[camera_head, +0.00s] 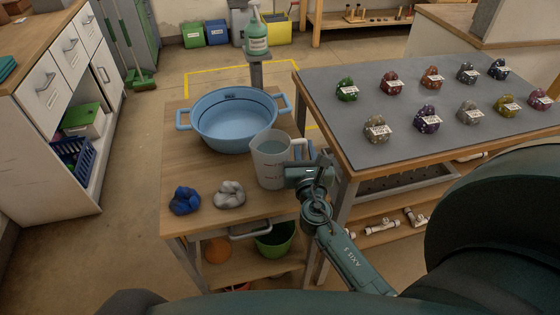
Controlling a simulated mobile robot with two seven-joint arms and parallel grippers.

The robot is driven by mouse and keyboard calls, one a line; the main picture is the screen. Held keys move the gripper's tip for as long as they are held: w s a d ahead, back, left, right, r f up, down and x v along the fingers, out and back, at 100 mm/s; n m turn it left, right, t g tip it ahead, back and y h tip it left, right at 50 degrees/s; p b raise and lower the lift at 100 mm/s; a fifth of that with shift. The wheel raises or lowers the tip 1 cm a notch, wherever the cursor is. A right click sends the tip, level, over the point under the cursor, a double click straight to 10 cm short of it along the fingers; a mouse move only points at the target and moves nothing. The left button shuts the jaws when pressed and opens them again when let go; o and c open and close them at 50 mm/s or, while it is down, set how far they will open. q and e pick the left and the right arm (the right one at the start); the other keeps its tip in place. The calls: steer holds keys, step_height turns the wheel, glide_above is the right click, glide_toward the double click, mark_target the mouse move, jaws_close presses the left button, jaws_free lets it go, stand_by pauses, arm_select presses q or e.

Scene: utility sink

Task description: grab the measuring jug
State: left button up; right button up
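The measuring jug (270,163) is a translucent, pale grey jug with red markings and a handle on its right side. It stands upright on the wooden cart top (205,226), in front of the blue basin. My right gripper (299,170) is at the jug's right side, by the lower part of the handle. Its fingers are mostly hidden against the jug and handle, so I cannot tell if they are closed on it. My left gripper is not in view.
A blue two-handled basin (233,138) stands behind the jug. A blue cloth (185,200) and a grey cloth (229,194) lie to its left. A green spray bottle (256,35) stands behind. The table (330,88) at right holds several labelled rocks.

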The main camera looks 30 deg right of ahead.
jaws_close()
stand_by(0.3)
steer(key=shift+r, duration=0.25)
